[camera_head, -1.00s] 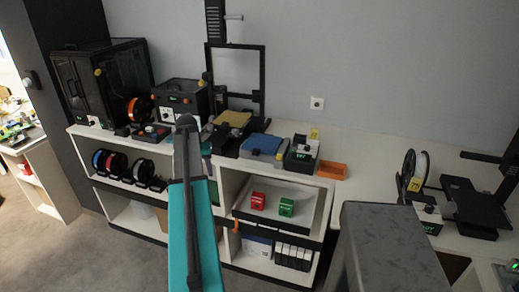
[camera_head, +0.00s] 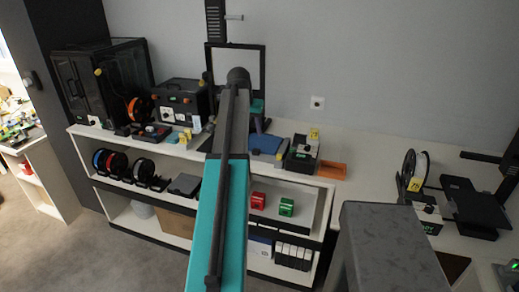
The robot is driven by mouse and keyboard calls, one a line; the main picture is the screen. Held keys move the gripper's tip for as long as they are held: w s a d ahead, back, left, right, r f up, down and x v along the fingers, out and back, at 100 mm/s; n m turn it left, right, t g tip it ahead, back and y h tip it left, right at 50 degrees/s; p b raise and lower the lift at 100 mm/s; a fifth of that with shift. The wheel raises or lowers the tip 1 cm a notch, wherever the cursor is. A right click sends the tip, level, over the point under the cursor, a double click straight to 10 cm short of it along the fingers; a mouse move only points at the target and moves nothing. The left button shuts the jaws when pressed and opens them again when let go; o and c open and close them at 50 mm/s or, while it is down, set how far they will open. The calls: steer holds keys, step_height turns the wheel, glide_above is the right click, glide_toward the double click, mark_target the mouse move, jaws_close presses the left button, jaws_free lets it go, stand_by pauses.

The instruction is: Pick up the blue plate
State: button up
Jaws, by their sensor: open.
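The blue plate (camera_head: 265,144) lies flat on a dark printer base on the white counter, right of my arm. Its left edge is close to or partly behind my arm in the picture. My arm, with a teal link, rises through the middle of the view. A small teal part of my arm's far end shows just left of and above the plate. The gripper fingers are hidden behind the arm, so their distance to the plate cannot be seen.
A black and grey device (camera_head: 302,152) stands right of the plate, beside an orange tray (camera_head: 332,170). A black printer frame (camera_head: 263,70) rises behind. Red (camera_head: 257,201) and green (camera_head: 286,206) blocks sit on a lower shelf. Bare counter lies right of the orange tray.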

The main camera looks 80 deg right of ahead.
steer(key=shift+f, duration=0.1)
steer(key=p, duration=0.2)
glide_above(255, 150)
steer(key=a, duration=0.3)
step_height(255, 150, down, 8)
steer(key=shift+w+d, duration=0.15)
steer(key=shift+p+x, duration=0.85)
steer(key=shift+x, duration=0.15)
steer(key=shift+p+x, duration=0.45)
steer(key=shift+x, duration=1.05)
jaws_close()
